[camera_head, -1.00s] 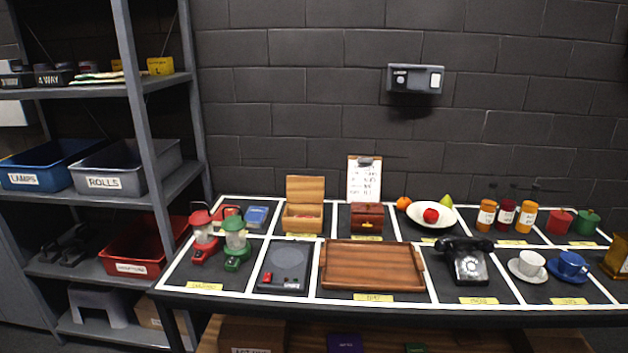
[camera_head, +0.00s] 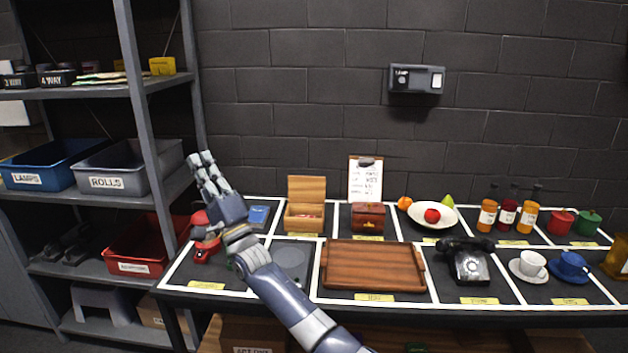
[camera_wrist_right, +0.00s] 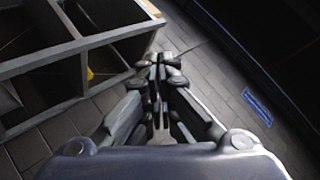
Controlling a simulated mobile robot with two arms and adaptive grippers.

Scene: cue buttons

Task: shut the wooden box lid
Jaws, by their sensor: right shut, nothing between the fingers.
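The light wooden box (camera_head: 303,222) stands in the back row of the table in the head view. Its lid (camera_head: 306,188) is raised upright at the back, and something reddish lies inside. My right gripper (camera_head: 201,162) is up in the air to the left of the box, in front of the shelf's right post, pointing up and apart from the box. It is shut and empty; its fingers also show together in the right wrist view (camera_wrist_right: 160,62). My left gripper is not in view.
My right arm covers most of the green lantern and part of the dark hotplate (camera_head: 291,257). A red chest (camera_head: 367,218) stands just right of the box, a wooden tray (camera_head: 372,268) in front, and a blue item (camera_head: 258,215) to its left.

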